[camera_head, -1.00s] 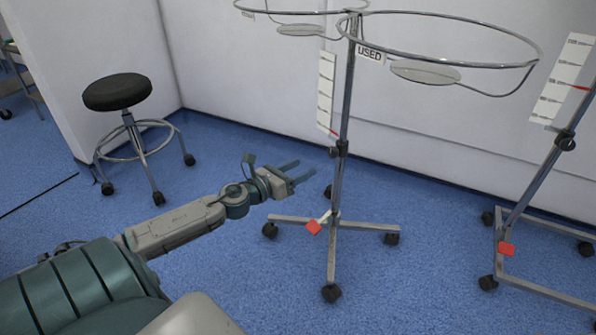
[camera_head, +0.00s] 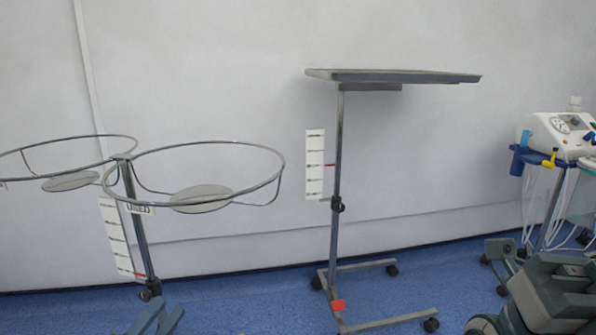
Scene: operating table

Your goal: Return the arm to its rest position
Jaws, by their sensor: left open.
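My left gripper (camera_head: 160,312) shows at the bottom left edge of the head view. Only its two blue-grey fingers are in the picture, apart and with nothing between them. The rest of my left arm is out of view. The fingers are in front of the lower pole of the double-ring stand (camera_head: 142,235), and I cannot tell the gap in depth. At the bottom right, a blue-grey and dark part of my own body shows.
A wheeled stand with a flat tray top (camera_head: 395,77) is at the middle against the white wall. A medical device (camera_head: 560,138) on a blue wheeled cart stands at the right. Bare blue floor (camera_head: 250,305) lies between the two stands.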

